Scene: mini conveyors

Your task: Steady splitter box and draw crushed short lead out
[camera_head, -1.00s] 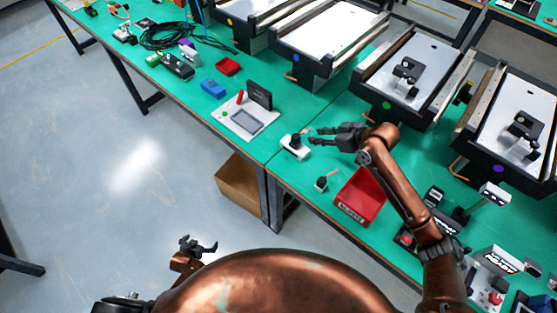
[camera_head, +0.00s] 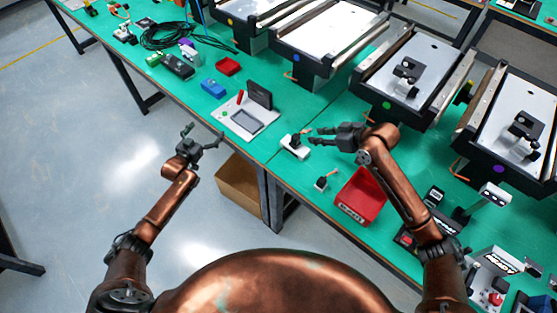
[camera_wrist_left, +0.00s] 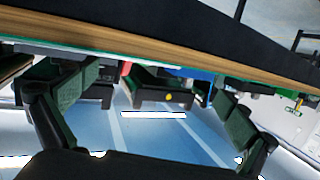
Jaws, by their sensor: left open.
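A small white box with a black part on top (camera_head: 295,147) sits near the front edge of the green table; it looks like the splitter box. A smaller dark and white piece with a short orange lead (camera_head: 322,183) stands nearer the red bin; I cannot tell which lead is crushed. My right gripper (camera_head: 312,137) is over the table just right of the white box, its fingers apart and pointing left, with nothing clearly between them. My left gripper (camera_head: 204,136) is open and empty, off the table's front edge. Its spread fingers also show in the left wrist view (camera_wrist_left: 155,92).
A red bin (camera_head: 361,194) stands right of the small piece. A grey panel device with a black upright screen (camera_head: 241,121) lies left of the white box. Mini conveyors (camera_head: 410,75) line the back. A cardboard box (camera_head: 238,188) is below the table edge.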

